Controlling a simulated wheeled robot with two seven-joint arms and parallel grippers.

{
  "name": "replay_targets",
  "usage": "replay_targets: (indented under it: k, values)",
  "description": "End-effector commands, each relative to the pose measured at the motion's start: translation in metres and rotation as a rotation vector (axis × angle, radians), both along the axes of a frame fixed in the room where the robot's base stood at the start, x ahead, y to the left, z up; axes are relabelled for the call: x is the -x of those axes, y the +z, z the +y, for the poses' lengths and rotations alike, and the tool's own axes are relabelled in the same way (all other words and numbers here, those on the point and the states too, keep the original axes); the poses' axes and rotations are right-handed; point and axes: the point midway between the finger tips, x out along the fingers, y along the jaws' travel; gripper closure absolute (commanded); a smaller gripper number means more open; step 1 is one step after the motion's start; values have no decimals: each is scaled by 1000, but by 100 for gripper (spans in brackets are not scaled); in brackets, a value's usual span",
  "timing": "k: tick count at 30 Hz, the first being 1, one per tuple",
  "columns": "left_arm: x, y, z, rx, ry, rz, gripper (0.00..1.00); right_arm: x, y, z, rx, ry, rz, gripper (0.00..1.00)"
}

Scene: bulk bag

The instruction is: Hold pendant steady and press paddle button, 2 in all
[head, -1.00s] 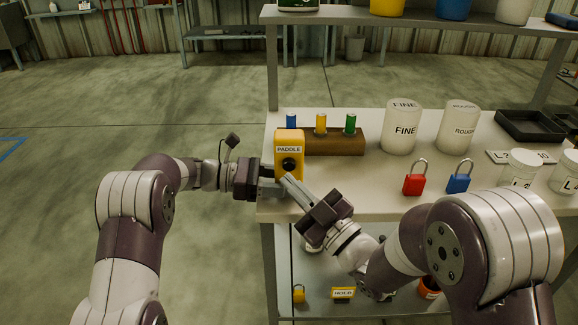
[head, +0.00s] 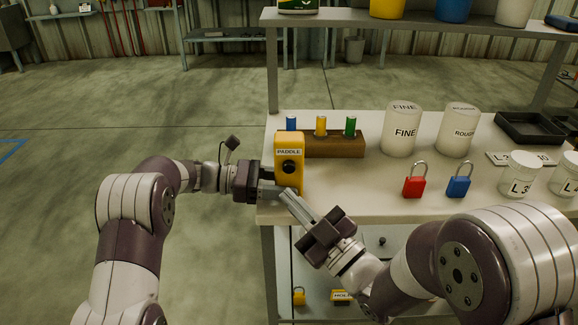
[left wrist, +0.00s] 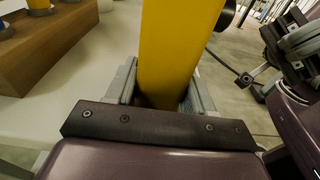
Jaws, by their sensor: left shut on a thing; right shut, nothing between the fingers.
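The yellow pendant (head: 290,148) stands upright at the bench's left end, with a "PADDLE" label and a round black button (head: 289,167) on its face. My left gripper (head: 282,190) is shut on the lower part of the pendant. In the left wrist view the yellow pendant body (left wrist: 175,45) sits between both fingers. My right gripper (head: 287,198) is shut and empty, its fingertips just below and in front of the button, apart from it. The pendant's lower end is partly hidden by the grippers.
A wooden block (head: 335,144) with blue, yellow and green pegs stands behind the pendant. A red padlock (head: 414,186), a blue padlock (head: 458,184) and white tubs (head: 401,140) stand to the right. The bench top (head: 365,185) is clear between pendant and padlocks.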

Motion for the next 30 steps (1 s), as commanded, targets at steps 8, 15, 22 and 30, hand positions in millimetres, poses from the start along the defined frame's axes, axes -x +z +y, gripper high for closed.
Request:
replay_targets:
  k: [8, 15, 22, 30]
  values:
    - [0, 0, 0, 0, 0, 0, 18, 0, 0, 0, 0, 0, 0, 100]
    - [-1, 1, 7, 0, 2, 0, 18, 0, 0, 0, 0, 0, 0, 100]
    - [-1, 6, 64, 0, 5, 0, 18, 0, 0, 0, 0, 0, 0, 100]
    - [-1, 11, 114, 0, 2, 1, 18, 0, 0, 0, 0, 0, 0, 100]
